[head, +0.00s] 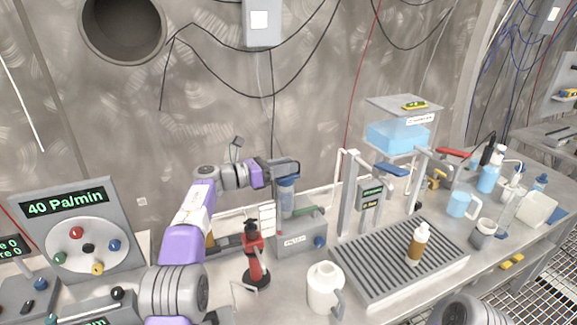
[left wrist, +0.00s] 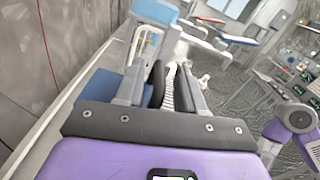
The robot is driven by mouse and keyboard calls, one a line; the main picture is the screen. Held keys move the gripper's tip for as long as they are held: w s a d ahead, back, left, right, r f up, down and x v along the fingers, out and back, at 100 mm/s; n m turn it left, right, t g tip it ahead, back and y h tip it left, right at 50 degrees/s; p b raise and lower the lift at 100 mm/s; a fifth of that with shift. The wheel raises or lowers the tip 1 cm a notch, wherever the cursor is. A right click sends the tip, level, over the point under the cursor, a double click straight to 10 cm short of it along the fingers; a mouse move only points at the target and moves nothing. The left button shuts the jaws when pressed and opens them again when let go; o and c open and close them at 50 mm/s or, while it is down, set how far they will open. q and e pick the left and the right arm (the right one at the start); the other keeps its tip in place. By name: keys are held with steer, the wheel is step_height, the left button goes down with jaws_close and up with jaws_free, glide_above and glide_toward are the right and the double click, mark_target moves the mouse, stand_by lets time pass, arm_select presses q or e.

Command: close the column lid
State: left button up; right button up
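A column (head: 287,196), a blue-tinted upright cylinder, stands on a grey box labelled as a filter (head: 300,238) near the wall. My left gripper (head: 292,167) is at the column's top and hides part of it, so I cannot tell the lid's position or whether it touches the fingers. In the left wrist view the two dark finger pads of my left gripper (left wrist: 170,88) stand apart with a gap between them, and I see nothing held there. A blue flat surface (left wrist: 97,86) shows left of the fingers. My right gripper is not in view.
A gauge panel (head: 75,225) stands left.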

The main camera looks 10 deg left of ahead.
arm_select(q)
steer(key=v, duration=0.6)
steer(key=shift+a, duration=0.2)
steer(key=shift+s, duration=0.15)
